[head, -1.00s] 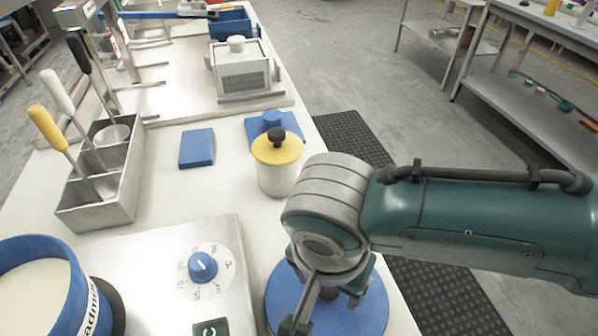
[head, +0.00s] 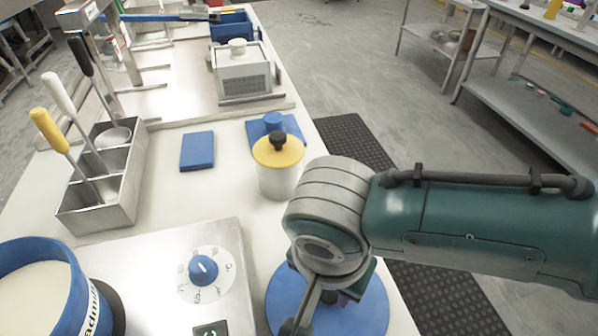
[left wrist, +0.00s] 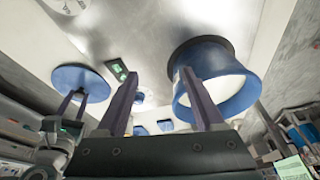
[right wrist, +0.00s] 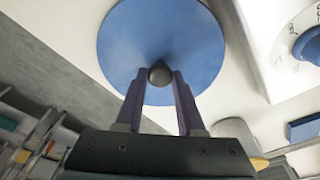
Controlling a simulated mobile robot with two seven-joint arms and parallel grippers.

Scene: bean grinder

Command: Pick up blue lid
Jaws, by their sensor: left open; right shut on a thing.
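The blue lid (head: 370,316) is a flat round disc lying at the front right of the white counter, partly hidden by my right arm in the head view. It has a dark round knob (right wrist: 160,74) at its centre. My right gripper (right wrist: 162,78) is above the lid with its fingers shut on the knob, one on each side. The lid also shows in the left wrist view (left wrist: 80,80). My left gripper (left wrist: 156,82) is open and empty, its fingers apart near the blue pot (left wrist: 232,85). The left gripper is not in the head view.
A yellow-lidded white jar (head: 278,180) stands just behind the lid. A steel utensil holder (head: 100,205) is at left.

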